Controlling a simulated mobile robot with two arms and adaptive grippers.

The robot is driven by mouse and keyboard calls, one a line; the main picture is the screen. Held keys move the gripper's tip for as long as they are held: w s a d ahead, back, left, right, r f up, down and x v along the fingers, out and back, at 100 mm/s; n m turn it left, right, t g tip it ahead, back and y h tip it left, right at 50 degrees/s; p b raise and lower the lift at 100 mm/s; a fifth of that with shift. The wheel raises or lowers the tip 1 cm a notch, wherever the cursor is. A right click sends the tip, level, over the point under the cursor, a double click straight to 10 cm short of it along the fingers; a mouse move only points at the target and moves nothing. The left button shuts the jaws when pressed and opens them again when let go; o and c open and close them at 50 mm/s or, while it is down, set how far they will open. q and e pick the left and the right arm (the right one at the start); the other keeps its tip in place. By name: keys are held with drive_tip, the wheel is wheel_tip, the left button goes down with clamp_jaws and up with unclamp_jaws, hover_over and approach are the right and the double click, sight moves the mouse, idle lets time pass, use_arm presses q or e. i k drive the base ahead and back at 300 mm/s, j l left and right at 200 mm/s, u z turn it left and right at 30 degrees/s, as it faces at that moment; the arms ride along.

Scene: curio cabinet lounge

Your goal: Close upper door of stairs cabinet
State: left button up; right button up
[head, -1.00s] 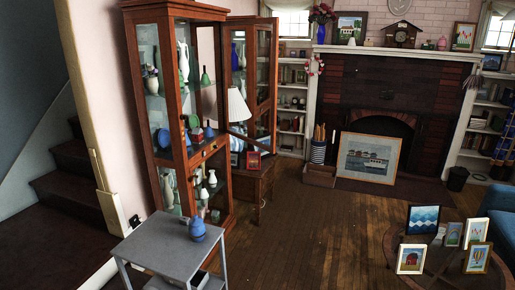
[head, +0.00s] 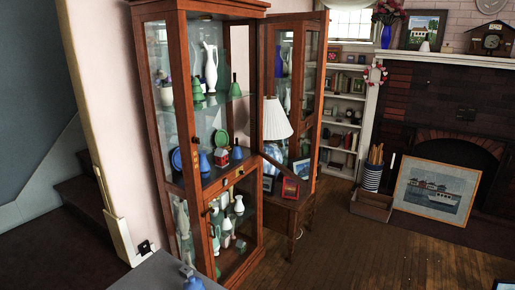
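The tall wooden curio cabinet (head: 184,110) stands against the pink wall beside the stairs, left of centre in the head view. Its glazed upper door (head: 318,110) is open and swung out to the right, leaving the upper shelves exposed at the front. Vases, a blue plate and small ornaments stand on these shelves. Neither of my grippers is in view.
A grey side table (head: 160,272) with a blue vase (head: 193,283) stands close in front of the cabinet. A small wooden table (head: 288,205) with a white-shaded lamp (head: 276,120) and frames is by the open door.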

sight(324, 15)
drive_tip(key=i+l+u, duration=0.15)
drive_tip(key=i+l, duration=0.2)
drive_tip(key=i+l+u, duration=0.2)
drive_tip(key=i+l, duration=0.15)
drive_tip(key=l, duration=0.15)
drive_tip(key=i+l+u, duration=0.15)
drive_tip(key=i+l, duration=0.2)
drive_tip(key=l, duration=0.15)
drive_tip(key=i+l+u, duration=0.2)
drive_tip(key=l, duration=0.35)
drive_tip(key=i+l+u, duration=0.15)
drive_tip(key=i+l, duration=0.15)
drive_tip(key=l, duration=0.3)
drive_tip(key=i+l+u, duration=0.2)
drive_tip(key=l, duration=0.4)
drive_tip(key=i+l+u, duration=0.15)
drive_tip(key=l, duration=0.5)
drive_tip(key=i+l+u, duration=0.2)
drive_tip(key=l, duration=0.45)
